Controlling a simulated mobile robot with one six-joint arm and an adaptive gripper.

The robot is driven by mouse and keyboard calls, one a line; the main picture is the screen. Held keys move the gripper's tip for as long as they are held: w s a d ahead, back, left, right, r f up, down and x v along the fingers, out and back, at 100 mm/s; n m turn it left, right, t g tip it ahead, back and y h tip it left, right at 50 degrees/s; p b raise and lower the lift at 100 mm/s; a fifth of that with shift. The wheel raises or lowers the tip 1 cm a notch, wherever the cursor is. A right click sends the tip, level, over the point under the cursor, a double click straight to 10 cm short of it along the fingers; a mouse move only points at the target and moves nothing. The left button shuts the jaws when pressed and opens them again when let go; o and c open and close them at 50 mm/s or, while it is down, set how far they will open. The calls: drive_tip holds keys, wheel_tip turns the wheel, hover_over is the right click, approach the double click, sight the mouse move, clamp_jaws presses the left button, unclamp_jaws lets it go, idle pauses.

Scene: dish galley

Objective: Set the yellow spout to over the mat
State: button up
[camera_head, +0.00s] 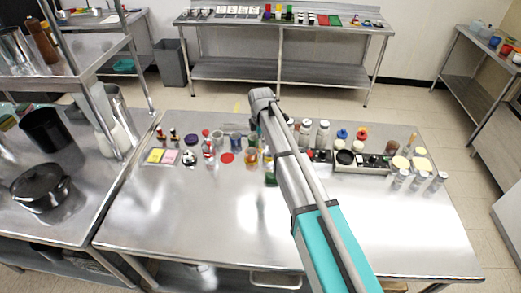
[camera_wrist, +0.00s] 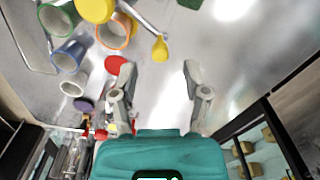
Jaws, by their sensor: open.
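In the wrist view a yellow spout tip (camera_wrist: 160,48) sits at the end of a thin grey pipe slanting down from the top edge. A flat round red mat (camera_wrist: 116,66) lies on the steel table to its left, apart from the tip. The red mat also shows in the head view (camera_head: 227,158), left of my arm. My gripper (camera_wrist: 160,72) is open and empty, its two fingers apart, with the spout tip just beyond and between the fingertips in the picture. I cannot tell the height gap. In the head view my arm hides the gripper and spout.
Several cups, including a blue one (camera_wrist: 68,56) and an orange-rimmed one (camera_wrist: 114,31), stand close left of the spout. A yellow round thing (camera_wrist: 96,8) is beside them. Bare steel table (camera_wrist: 245,60) lies to the right. A tray of jars (camera_head: 362,160) is right of my arm.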

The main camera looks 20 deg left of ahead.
drive_tip(key=shift+f+b, duration=1.25)
drive_tip(key=shift+f, duration=0.3)
drive_tip(key=shift+c, duration=0.3)
clamp_jaws()
